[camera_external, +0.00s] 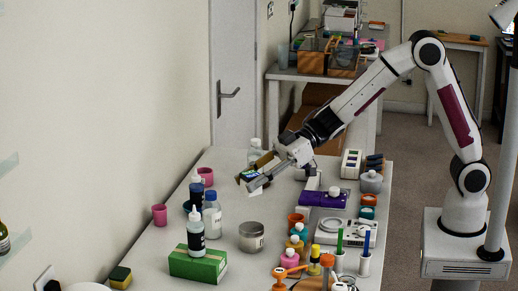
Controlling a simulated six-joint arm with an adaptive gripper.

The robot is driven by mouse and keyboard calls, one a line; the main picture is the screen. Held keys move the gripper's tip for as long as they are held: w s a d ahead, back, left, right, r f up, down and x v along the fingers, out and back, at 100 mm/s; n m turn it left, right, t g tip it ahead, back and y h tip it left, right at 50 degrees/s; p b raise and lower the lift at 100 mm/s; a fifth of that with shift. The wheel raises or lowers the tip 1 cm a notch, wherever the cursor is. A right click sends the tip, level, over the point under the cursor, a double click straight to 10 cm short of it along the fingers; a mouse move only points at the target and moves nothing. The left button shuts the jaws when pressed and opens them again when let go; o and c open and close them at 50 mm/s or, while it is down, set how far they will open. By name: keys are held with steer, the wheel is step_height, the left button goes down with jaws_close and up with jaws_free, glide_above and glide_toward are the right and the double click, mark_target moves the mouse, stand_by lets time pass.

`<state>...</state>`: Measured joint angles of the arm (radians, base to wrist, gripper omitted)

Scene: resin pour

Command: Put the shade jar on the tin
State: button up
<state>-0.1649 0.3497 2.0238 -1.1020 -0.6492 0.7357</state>
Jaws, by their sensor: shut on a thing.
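My gripper (257,174) is in the air over the back left part of the bench, its fingers pointing left and down. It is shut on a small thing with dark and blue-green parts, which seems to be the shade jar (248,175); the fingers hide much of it. The tin (252,238) is a round, silvery can with a small label, standing on the bench in front of my gripper and well apart from it. Nothing is seen on the tin's top.
Left of the tin, a bottle stands on a green box (198,264), with more bottles and pink cups (159,214) behind. Right of it are several small coloured pots, a purple block (324,198) and a scale (347,231). The bench between gripper and tin looks clear.

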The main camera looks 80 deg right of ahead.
steer(key=shift+f, duration=3.1)
steer(key=shift+f, duration=0.15)
steer(key=shift+f, duration=1.7)
steer(key=shift+f, duration=0.15)
steer(key=o, duration=1.2)
steer(key=shift+c, duration=0.2)
